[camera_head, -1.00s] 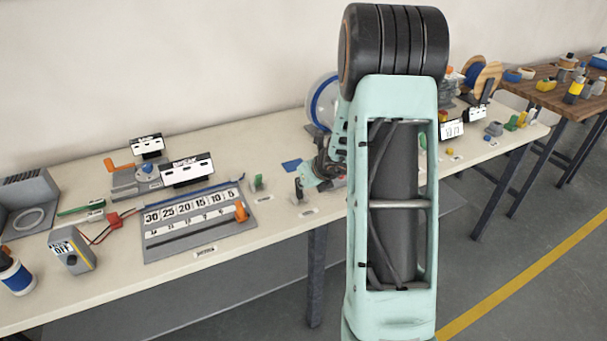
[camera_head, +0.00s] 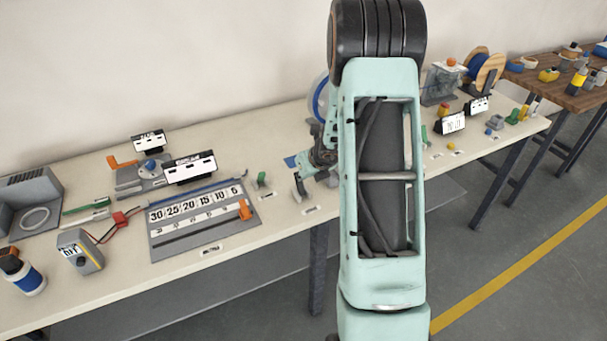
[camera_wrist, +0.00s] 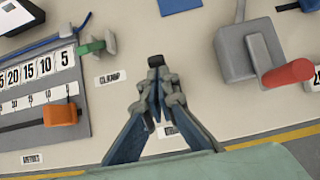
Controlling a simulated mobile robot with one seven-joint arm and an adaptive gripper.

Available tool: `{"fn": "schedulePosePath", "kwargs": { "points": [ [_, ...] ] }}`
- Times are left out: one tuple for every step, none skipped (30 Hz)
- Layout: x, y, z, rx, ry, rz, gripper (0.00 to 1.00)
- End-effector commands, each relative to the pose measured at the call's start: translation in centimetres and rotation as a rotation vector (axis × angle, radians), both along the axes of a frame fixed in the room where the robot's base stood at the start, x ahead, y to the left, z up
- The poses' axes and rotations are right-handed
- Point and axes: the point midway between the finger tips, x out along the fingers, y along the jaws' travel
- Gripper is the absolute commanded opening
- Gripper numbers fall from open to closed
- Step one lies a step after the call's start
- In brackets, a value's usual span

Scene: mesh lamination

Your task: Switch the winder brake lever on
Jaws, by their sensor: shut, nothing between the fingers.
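My gripper (camera_wrist: 157,82) is shut and empty in the wrist view, its fingertips over the pale bench top. To its right is a grey box (camera_wrist: 238,55) with a red-handled lever (camera_wrist: 288,74), which may be the winder brake lever; I cannot read a label that settles it. The gripper is apart from this lever. In the head view my arm hides the bench around it, and only part of a blue-rimmed clear disc (camera_head: 320,95) shows behind the arm.
Left of my gripper are a small green clip (camera_wrist: 97,46) and a scale board (camera_wrist: 40,80) with an orange slider (camera_wrist: 61,114). A blue pad (camera_wrist: 178,5) lies beyond it. An orange-handled device (camera_head: 125,162) stands farther left.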

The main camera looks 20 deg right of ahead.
Motion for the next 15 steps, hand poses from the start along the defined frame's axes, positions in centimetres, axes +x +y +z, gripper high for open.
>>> {"fn": "schedulePosePath", "kwargs": {
  "points": [
    [0.22, 0.0, 0.05, 0.0, 0.0, 0.0, 0.0],
    [0.34, -0.01, 0.05, -0.001, 0.0, 0.001, 0.0],
    [0.48, -0.01, 0.02, -0.001, 0.0, 0.0, 0.0],
    [0.56, -0.02, 0.01, -0.002, 0.0, 0.001, 0.0],
    [0.65, -0.02, -0.01, -0.001, 0.0, 0.0, 0.0],
    [0.74, 0.0, -0.04, -0.001, 0.001, 0.0, 0.0],
    [0.8, 0.0, -0.05, -0.001, 0.001, -0.001, 0.0],
    [0.86, -0.01, -0.06, -0.001, 0.001, -0.001, 0.0],
    [0.92, -0.01, -0.06, 0.0, 0.001, -0.001, 0.0],
    [0.97, 0.0, -0.07, 0.0, 0.001, -0.001, 0.0],
    [1.02, 0.0, -0.06, -0.001, 0.0, -0.001, 0.0],
    [1.07, 0.0, -0.06, -0.001, 0.0, -0.001, 0.0],
    [1.1, 0.01, -0.06, -0.001, 0.0, -0.001, 0.0],
    [1.12, 0.01, -0.05, -0.001, 0.0, -0.001, 0.0],
    [1.15, 0.01, -0.05, -0.001, 0.0, -0.001, 0.0]
  ]
}}
